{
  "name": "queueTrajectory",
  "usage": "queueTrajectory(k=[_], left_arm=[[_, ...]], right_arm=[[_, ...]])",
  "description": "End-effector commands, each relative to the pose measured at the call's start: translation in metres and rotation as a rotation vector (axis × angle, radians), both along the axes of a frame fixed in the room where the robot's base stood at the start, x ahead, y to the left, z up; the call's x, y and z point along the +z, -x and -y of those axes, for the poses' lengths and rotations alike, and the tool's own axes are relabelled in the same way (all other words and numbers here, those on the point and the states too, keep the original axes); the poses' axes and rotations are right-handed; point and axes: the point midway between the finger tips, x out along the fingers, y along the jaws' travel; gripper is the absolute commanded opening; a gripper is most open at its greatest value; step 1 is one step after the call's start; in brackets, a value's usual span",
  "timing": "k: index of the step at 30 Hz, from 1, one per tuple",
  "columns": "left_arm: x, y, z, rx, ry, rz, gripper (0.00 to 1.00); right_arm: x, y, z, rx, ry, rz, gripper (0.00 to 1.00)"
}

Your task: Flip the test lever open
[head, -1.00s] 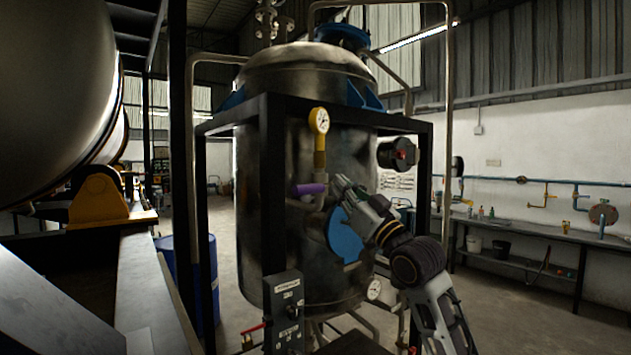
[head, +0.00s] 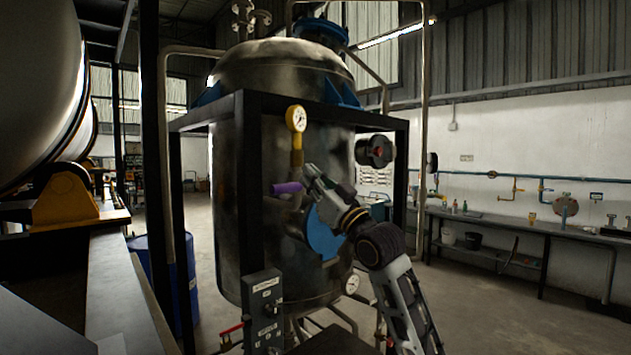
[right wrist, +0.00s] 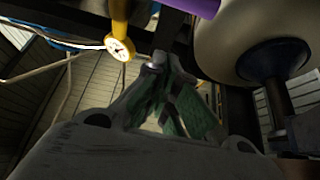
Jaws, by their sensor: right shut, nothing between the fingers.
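The test lever appears as a purple handle (head: 287,188) below the yellow-mounted gauge (head: 296,119) on the front of the steel tank (head: 285,75). It points left, roughly level. In the right wrist view the purple handle (right wrist: 190,5) shows at the top edge, just beyond the fingertips. My right gripper (head: 309,172) is shut and empty, its tips just right of the handle. Whether they touch it I cannot tell. The right gripper also fills the middle of the wrist view (right wrist: 162,60). My left gripper is not in view.
A black frame (head: 244,190) stands around the tank, with a post left of the lever. A grey switch box (head: 263,310) sits low on it. A blue round cover (head: 324,232) is behind my right gripper. A workbench (head: 520,225) stands at the right wall.

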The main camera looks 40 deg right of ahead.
Motion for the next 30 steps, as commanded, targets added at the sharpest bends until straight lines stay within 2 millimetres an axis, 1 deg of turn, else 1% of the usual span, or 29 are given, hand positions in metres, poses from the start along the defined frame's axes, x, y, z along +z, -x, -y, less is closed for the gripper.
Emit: queueTrajectory(k=[1, 12, 23, 30], left_arm=[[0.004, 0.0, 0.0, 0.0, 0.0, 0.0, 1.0], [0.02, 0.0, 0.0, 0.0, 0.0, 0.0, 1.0], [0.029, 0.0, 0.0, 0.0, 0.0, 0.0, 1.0], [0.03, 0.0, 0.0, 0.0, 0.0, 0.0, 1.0]], right_arm=[[0.005, -0.005, 0.0, 0.001, -0.001, 0.001, 0.0], [0.024, -0.037, -0.003, 0.0, 0.0, -0.001, 0.0], [0.036, -0.059, -0.006, 0.0, 0.0, -0.001, 0.0], [0.022, -0.061, -0.006, 0.0, 0.0, -0.002, 0.0]])
